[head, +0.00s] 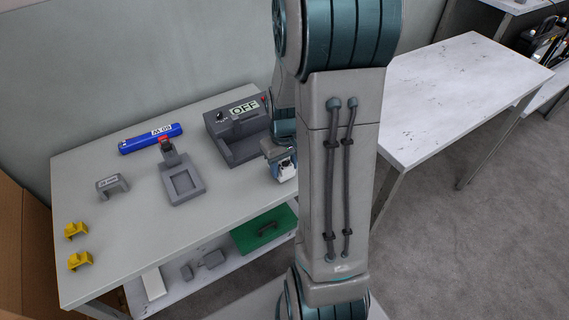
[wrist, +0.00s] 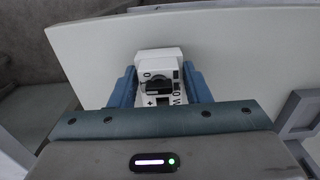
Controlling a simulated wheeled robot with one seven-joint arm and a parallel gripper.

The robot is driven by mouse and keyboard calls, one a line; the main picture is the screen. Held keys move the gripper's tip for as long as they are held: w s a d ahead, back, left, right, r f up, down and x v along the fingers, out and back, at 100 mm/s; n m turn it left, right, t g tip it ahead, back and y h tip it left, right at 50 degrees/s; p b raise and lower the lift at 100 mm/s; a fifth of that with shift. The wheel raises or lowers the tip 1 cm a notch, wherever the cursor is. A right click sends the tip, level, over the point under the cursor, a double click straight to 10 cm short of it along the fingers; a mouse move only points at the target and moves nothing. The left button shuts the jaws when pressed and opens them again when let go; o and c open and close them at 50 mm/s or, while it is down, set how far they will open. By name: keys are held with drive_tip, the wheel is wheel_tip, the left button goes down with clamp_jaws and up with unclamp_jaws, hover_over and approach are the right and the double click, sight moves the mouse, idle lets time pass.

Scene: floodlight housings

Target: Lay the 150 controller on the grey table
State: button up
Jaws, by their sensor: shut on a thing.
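My gripper (wrist: 159,88) is shut on a white controller (wrist: 158,62), held between its two blue fingers in the wrist view. The controller has a dark knob and dark markings on its face; a W and a zero show upside down, the rest is partly hidden. In the head view my gripper (head: 281,155) and the white controller (head: 287,172) are at the right front edge of the light grey table (head: 125,228), beside my arm. A gap between controller and tabletop cannot be judged.
On the grey table are a grey tester marked OFF (head: 238,130), a blue cylinder (head: 150,139), a grey cradle (head: 181,182), a small grey bracket (head: 112,186) and yellow clips (head: 79,261). The front middle is clear. A whitish table (head: 460,90) stands right. A green case (head: 265,230) sits below.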

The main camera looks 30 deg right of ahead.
drive_tip(key=shift+f+b, duration=0.45)
drive_tip(key=shift+f, duration=0.1)
idle(0.4)
drive_tip(key=o, duration=1.2)
drive_tip(key=shift+r, duration=0.1)
wheel_tip(320, 180, up, 14)
drive_tip(key=p, duration=0.1)
drive_tip(key=s+a+r+t+p, duration=0.2)
drive_tip(key=s+a+r, duration=0.3)
drive_tip(key=s+a, duration=0.5)
drive_tip(key=shift+s+a+r+m+t+p, duration=0.35)
drive_tip(key=shift+a+p, duration=0.4)
drive_tip(key=shift+a, duration=0.25)
